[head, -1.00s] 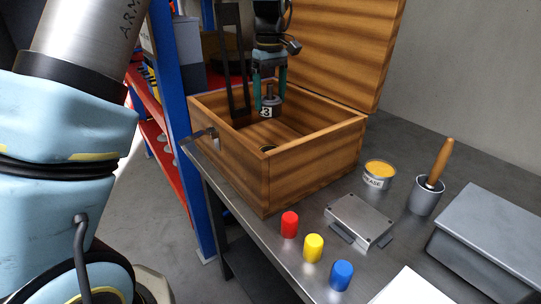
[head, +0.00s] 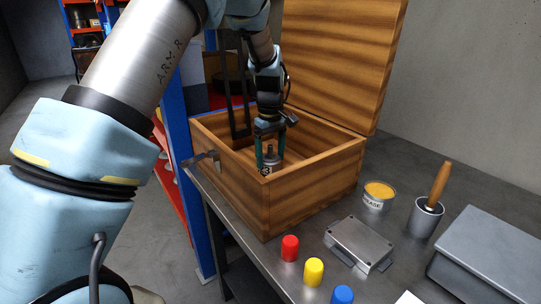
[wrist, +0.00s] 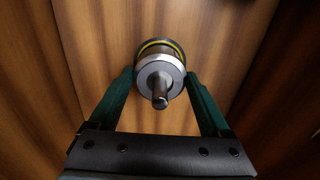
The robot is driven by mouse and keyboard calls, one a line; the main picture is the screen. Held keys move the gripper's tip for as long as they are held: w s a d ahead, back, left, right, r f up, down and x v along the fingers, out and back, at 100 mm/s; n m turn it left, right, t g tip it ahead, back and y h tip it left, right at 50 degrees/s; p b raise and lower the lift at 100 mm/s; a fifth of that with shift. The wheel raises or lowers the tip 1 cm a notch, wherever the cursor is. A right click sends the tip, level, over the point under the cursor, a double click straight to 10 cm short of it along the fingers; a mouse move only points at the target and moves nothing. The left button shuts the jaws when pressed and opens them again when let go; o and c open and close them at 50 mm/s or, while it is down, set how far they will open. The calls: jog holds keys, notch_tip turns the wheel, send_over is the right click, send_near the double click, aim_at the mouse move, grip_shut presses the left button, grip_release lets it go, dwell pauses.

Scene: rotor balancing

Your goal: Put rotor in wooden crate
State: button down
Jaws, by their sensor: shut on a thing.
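The wooden crate (head: 318,190) stands on the metal table with its lid raised at the back. My gripper (head: 270,152) reaches down inside the crate, near its front wall.
Red (head: 290,248), yellow (head: 313,271) and blue (head: 342,295) cylinders stand in front of the crate. To the right are a metal box (head: 358,244), a grease tin (head: 378,196), a pot with a wooden-handled tool (head: 427,216) and a grey case (head: 495,245).

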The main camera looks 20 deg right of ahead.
jog(key=shift+f, duration=0.15)
grip_release()
jog(key=shift+f, duration=0.15)
notch_tip(320, 180, up, 12)
jog(key=shift+r+b, duration=0.1)
jog(key=shift+b, duration=1.05)
